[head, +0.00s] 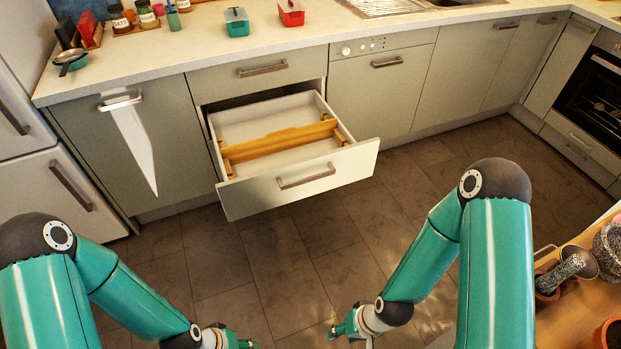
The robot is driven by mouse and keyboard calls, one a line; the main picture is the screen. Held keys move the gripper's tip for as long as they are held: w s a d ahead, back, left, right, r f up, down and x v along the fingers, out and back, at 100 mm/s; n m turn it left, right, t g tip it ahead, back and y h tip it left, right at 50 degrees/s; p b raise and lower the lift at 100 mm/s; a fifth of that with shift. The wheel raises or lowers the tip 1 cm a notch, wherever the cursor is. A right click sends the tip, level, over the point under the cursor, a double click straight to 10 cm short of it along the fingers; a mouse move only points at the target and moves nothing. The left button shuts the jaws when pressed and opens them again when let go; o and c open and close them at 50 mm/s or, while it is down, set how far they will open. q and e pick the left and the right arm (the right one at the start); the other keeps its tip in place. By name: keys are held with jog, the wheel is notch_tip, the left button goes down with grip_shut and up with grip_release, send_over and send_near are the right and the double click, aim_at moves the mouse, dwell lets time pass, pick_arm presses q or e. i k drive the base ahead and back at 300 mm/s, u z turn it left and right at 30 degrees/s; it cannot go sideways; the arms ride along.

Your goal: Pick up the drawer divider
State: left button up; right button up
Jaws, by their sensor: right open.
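The drawer divider (279,142) is a long yellow-brown wooden bar lying across the inside of the open drawer (306,178). Small wooden blocks show at the drawer's side walls near its ends. My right gripper (343,329) is low at the bottom middle of the head view, open and well apart from the drawer. My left gripper (238,340) is at the bottom edge, partly cut off, and its jaws are too unclear to read. Both grippers are on the near side of the drawer front, away from the divider.
A counter (180,60) runs above the drawer, with a green container (237,22) and a red container (291,13) on it. A wooden table (575,320) with pots stands at right. The floor (290,250) between is clear.

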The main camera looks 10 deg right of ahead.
aim_at(290, 138)
jog(key=k, duration=0.5)
jog(key=z, duration=0.2)
jog(key=i, duration=1.45)
jog(key=u, duration=0.75)
